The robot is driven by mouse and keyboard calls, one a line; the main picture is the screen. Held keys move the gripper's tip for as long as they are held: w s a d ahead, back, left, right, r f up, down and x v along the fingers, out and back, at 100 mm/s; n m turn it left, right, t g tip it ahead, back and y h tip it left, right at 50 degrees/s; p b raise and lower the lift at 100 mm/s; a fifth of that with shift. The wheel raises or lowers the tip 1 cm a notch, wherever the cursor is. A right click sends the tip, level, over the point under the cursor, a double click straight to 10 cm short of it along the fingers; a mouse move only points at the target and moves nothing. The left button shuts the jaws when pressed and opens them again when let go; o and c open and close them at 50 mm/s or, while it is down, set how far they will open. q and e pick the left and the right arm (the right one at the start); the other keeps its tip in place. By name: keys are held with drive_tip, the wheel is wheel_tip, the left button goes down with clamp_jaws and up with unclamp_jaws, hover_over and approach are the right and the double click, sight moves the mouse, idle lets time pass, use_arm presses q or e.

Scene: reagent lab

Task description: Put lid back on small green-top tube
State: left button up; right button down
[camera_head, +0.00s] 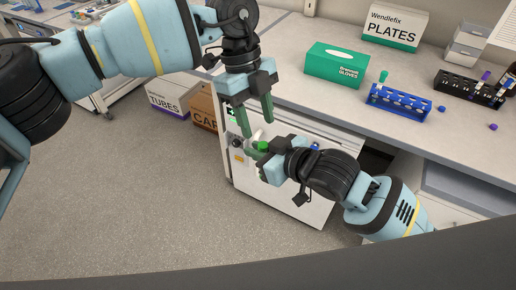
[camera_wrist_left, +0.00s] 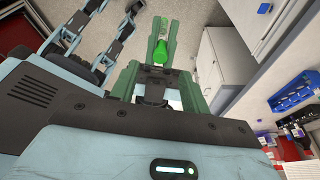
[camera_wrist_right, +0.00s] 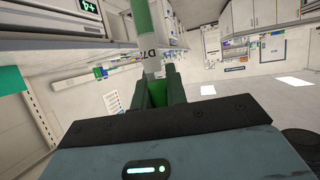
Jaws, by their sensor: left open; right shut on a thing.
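My right gripper (camera_head: 262,157) is shut on a small labelled tube (camera_wrist_right: 150,58) in front of the white cabinet. The tube's whitish body and printed label show in the right wrist view. A bright green part (camera_head: 263,146) shows at the right fingertips, and also in the left wrist view (camera_wrist_left: 160,52). I cannot tell whether this is a seated lid. My left gripper (camera_head: 253,118) is open, its fingers pointing down just above my right gripper. Nothing is clearly held in it. A green-topped tube (camera_head: 383,76) stands in the blue rack (camera_head: 399,102) on the bench.
The bench holds a green gloves box (camera_head: 336,66), a plates box (camera_head: 395,25) and a dark rack (camera_head: 468,88) with tubes. A blue cap (camera_head: 441,108) and a purple cap (camera_head: 493,126) lie loose on it. The white cabinet (camera_head: 305,205) stands close behind my grippers.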

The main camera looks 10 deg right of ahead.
sight(263, 145)
use_arm(q)
drive_tip(key=shift+x, duration=2.25)
clamp_jaws()
drive_tip(key=shift+c, duration=0.7)
unclamp_jaws()
